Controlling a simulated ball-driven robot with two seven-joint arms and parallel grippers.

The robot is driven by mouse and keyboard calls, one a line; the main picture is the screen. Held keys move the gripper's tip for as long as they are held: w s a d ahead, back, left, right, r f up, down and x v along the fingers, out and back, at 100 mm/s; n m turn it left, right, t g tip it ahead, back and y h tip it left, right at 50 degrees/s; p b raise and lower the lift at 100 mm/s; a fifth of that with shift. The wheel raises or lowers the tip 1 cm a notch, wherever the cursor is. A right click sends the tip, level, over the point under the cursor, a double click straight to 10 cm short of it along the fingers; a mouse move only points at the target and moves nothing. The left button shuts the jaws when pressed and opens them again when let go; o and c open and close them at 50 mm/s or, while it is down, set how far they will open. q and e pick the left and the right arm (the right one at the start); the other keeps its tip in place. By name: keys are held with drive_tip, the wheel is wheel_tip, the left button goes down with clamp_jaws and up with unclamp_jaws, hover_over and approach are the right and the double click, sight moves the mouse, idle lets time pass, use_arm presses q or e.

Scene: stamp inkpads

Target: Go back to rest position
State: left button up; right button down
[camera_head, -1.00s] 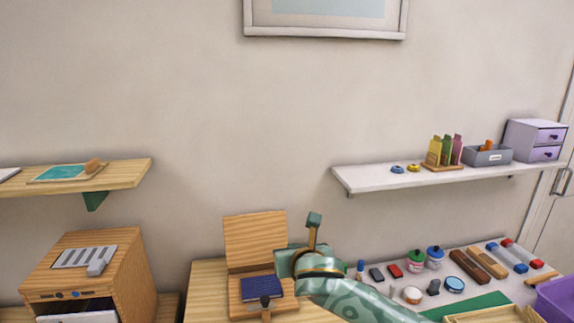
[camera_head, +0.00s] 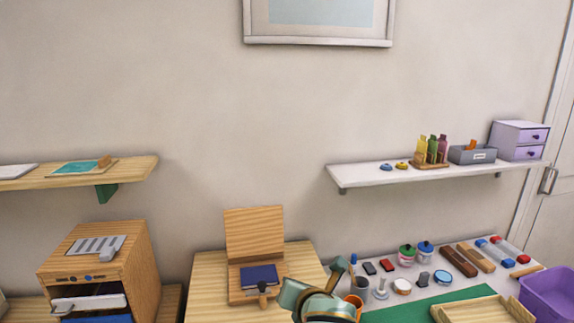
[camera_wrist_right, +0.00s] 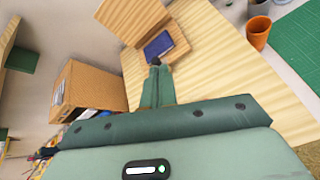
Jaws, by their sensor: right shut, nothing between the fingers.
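My right gripper (camera_wrist_right: 157,85) shows in the right wrist view with its green fingers together and nothing held. It lies below an open wooden box (camera_wrist_right: 130,20) with a dark blue pad (camera_wrist_right: 158,45) in it; a dark knob is close to the fingertips, and I cannot tell whether they touch. In the head view my right arm (camera_head: 318,300) is at the bottom centre, right of the open box (camera_head: 255,232) and its blue pad (camera_head: 259,275); the fingers cannot be made out there. My left gripper is not in view.
A wooden cabinet (camera_head: 140,265) stands at the left. An orange cup (camera_head: 355,301) is close to my right arm. Several stamps and small jars, a green mat (camera_head: 470,296), a wooden tray (camera_head: 470,309) and a purple bin (camera_head: 549,290) are at the right. Two wall shelves are above.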

drive_tip(key=s+d+f+m+g+h, duration=0.35)
drive_tip(key=s+d+f+m, duration=0.25)
drive_tip(key=s+d+m, duration=0.8)
drive_tip(key=s+d+f+m+g+h, duration=0.2)
drive_tip(key=s+d+f+m+h, duration=0.3)
drive_tip(key=s+d+m, duration=0.95)
drive_tip(key=s+a+f+n+g+y+b, duration=0.1)
drive_tip(key=s+a+f, duration=0.1)
drive_tip(key=f, duration=0.8)
drive_tip(key=s+a+f+g+y+b, duration=0.1)
drive_tip(key=s+a+f+y, duration=0.1)
drive_tip(key=f, duration=0.8)
drive_tip(key=s+a+f+n+g+y+b, duration=0.1)
drive_tip(key=s+a+f, duration=0.15)
drive_tip(key=f, duration=0.85)
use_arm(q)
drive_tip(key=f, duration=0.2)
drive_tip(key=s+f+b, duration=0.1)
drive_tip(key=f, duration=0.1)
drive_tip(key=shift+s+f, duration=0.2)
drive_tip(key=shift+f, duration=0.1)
use_arm(e)
drive_tip(key=s+f+m+g+y, duration=0.1)
drive_tip(key=s+f+m+g, duration=0.1)
drive_tip(key=s+f, duration=1.3)
drive_tip(key=s+m, duration=0.1)
drive_tip(key=s, duration=0.3)
drive_tip(key=shift+d+f+y, duration=0.2)
drive_tip(key=shift+d+y, duration=0.15)
drive_tip(key=shift+g, duration=0.35)
